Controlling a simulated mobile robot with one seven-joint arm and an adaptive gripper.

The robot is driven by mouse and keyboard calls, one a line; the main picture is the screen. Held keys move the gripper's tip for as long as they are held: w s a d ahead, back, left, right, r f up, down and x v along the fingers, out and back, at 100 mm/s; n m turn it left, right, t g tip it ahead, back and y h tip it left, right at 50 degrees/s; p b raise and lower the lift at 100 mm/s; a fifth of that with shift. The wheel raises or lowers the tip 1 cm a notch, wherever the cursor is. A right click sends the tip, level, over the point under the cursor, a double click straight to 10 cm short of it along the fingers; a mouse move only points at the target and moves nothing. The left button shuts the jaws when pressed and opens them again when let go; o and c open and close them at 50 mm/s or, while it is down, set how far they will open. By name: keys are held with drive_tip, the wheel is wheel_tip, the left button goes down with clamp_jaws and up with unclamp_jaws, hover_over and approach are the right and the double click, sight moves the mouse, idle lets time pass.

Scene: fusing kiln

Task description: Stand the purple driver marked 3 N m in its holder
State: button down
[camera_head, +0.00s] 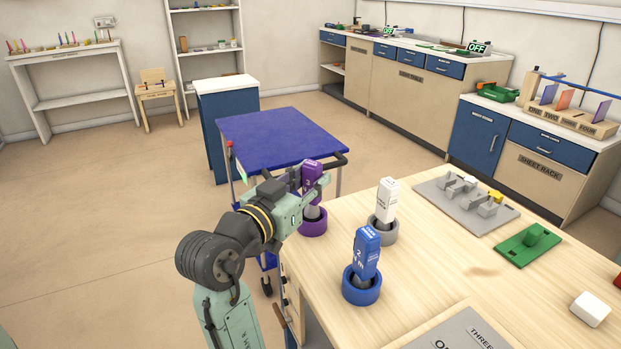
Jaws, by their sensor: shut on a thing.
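The purple driver (312,177) is upright at the far left corner of the wooden bench. My gripper (309,190) is shut on its body from the left. The driver's lower end meets the purple ring holder (314,223); I cannot tell whether it is fully seated. A white driver (387,199) stands in a grey holder (384,232) to the right. A blue driver (366,252) stands in a blue holder (361,288) nearer me. Part of the purple driver is hidden by my gripper.
The wooden bench (440,262) also bears a grey fixture plate (464,197), a green block (527,244), a white block (590,308) and a labelled plate (462,333). A blue-topped cart (275,137) stands just behind the purple holder. Open floor (110,220) lies to the left.

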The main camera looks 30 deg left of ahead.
drive_tip(key=shift+f+b, duration=0.85)
drive_tip(key=shift+f, duration=0.25)
drive_tip(key=c, duration=1.2)
unclamp_jaws()
drive_tip(key=s, duration=1.2)
drive_tip(key=shift+r, duration=0.1)
